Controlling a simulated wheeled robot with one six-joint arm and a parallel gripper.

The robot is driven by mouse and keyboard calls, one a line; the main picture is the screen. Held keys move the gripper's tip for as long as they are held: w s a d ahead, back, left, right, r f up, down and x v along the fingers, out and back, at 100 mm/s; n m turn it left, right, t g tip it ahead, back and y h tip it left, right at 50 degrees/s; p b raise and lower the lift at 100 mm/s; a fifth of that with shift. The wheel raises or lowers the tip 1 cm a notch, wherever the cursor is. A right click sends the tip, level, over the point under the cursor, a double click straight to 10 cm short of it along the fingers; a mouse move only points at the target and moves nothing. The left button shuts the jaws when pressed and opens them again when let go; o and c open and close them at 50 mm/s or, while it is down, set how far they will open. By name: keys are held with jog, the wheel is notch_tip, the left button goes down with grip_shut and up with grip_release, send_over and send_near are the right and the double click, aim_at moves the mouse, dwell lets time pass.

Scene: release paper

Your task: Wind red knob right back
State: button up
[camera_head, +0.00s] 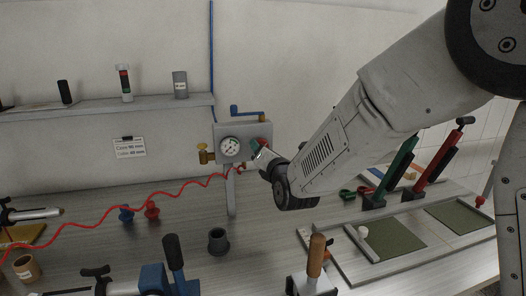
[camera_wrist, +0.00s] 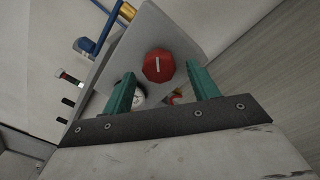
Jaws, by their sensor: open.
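The red knob (camera_wrist: 158,66) sits on a side face of the grey gauge box (camera_head: 243,131). In the wrist view it is a faceted red disc with a short white mark, close to upright in the picture. My gripper (camera_wrist: 161,72) is open, with one green finger on each side of the knob and a visible gap to it on both sides. I cannot tell whether the fingertips reach the knob's depth. In the head view my gripper (camera_head: 259,151) is at the box's right side and mostly hides the knob.
The box carries a pressure gauge (camera_head: 230,147), a blue lever (camera_head: 250,112) and a brass fitting (camera_head: 204,153). A red coiled hose (camera_head: 100,215) runs left from beneath it. A dark cup (camera_head: 218,241) stands on the bench below. Toggle clamps (camera_head: 437,165) stand at the right.

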jog(key=v, duration=0.6)
jog(key=shift+s, duration=0.2)
jog(key=shift+f, duration=0.1)
